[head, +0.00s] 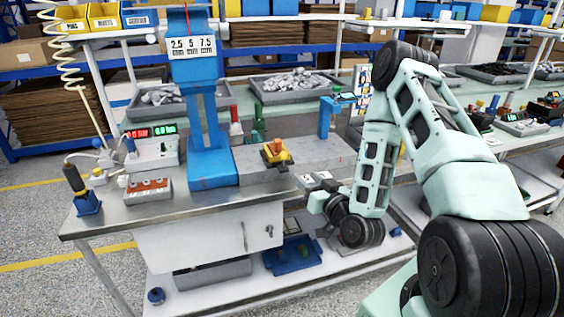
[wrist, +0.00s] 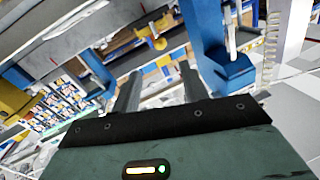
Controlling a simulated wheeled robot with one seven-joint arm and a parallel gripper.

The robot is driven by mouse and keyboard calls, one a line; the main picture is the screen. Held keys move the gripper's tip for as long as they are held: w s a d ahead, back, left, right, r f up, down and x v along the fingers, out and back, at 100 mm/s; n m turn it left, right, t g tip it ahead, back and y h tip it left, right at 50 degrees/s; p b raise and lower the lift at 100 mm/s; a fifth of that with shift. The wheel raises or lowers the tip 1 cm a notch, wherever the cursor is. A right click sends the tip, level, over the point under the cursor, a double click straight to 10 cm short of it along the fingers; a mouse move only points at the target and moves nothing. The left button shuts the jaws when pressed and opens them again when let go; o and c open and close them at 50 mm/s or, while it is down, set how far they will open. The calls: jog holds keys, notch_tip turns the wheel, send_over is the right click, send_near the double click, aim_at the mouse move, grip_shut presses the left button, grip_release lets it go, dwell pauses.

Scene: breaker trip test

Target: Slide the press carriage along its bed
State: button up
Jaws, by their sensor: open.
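The bed runs left to right along the bench top. My gripper (wrist: 160,88) is open and empty in the wrist view, its two grey fingers apart. In the head view my wrist hangs at the bench's front edge, to the right of and lower than the carriage, apart from it. The fingers are hard to make out there. I cannot identify the carriage surely in the wrist view.
A blue post (head: 328,118) stands at the bed's right part. Red and green displays (head: 150,131) and an orange-topped box (head: 148,190) stand left of the press. Grey trays of parts (head: 290,96) lie behind. A blue tray (head: 292,262) lies on the lower shelf.

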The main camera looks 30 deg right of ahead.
aim_at(285, 158)
jog(key=w+b, duration=0.1)
jog(key=w, duration=0.3)
jog(key=w+b, duration=0.2)
jog(key=w, duration=0.3)
jog(key=w+d+b, duration=0.1)
jog(key=w, duration=0.4)
jog(key=shift+w+d+b, duration=0.1)
jog(key=shift+w+b, duration=0.1)
jog(key=shift+b, duration=0.2)
grip_shut()
jog(key=w+a+b, duration=0.3)
jog(key=a, duration=0.7)
jog(key=w+a+b, duration=0.2)
jog(key=w+a, duration=0.1)
jog(key=a, duration=0.8)
jog(key=shift+a+b, duration=0.3)
jog(key=shift+b, duration=0.1)
jog(key=shift+r, duration=0.1)
